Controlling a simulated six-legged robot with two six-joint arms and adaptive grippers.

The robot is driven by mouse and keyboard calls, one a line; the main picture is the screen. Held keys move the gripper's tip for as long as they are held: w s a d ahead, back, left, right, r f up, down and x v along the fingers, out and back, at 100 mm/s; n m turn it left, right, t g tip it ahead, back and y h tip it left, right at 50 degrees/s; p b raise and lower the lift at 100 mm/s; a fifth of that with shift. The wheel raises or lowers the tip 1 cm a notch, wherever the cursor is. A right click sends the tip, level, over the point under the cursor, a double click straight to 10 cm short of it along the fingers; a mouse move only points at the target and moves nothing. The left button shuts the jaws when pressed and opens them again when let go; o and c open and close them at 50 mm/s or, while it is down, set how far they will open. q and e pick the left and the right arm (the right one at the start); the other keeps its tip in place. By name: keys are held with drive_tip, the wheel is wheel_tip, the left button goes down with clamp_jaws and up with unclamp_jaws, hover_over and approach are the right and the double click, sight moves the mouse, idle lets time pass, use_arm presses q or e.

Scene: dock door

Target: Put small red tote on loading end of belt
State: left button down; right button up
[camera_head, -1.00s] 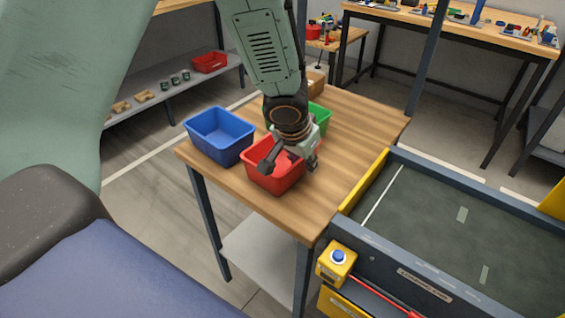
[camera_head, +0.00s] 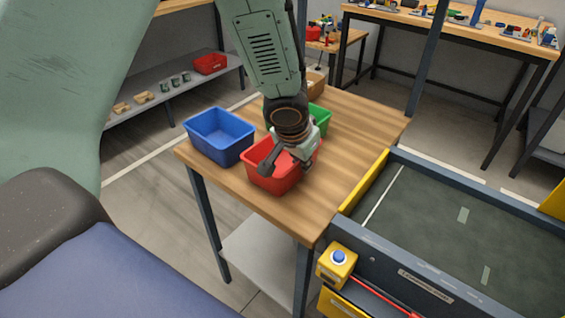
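The small red tote (camera_head: 270,182) stands on the wooden table, near its front edge. My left gripper (camera_head: 287,163) is right over the tote, coming down from above, with one finger near the tote's left side. Its other finger and the tips are partly hidden, so I cannot tell whether it touches or grips the tote. The belt (camera_head: 430,215) is a dark green surface to the right, with yellow and dark grey side rails and a label on its front side. My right gripper is not in view.
A blue tote (camera_head: 218,137) stands left of the red one on the table (camera_head: 345,135); a green tote (camera_head: 320,119) is behind my arm. A yellow box with a blue button (camera_head: 338,258) is at the belt's near corner. The table's right part is clear.

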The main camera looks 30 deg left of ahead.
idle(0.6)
use_arm(q)
wheel_tip(320, 180, up, 10)
drive_tip(key=p, duration=1)
drive_tip(key=shift+r, duration=0.25)
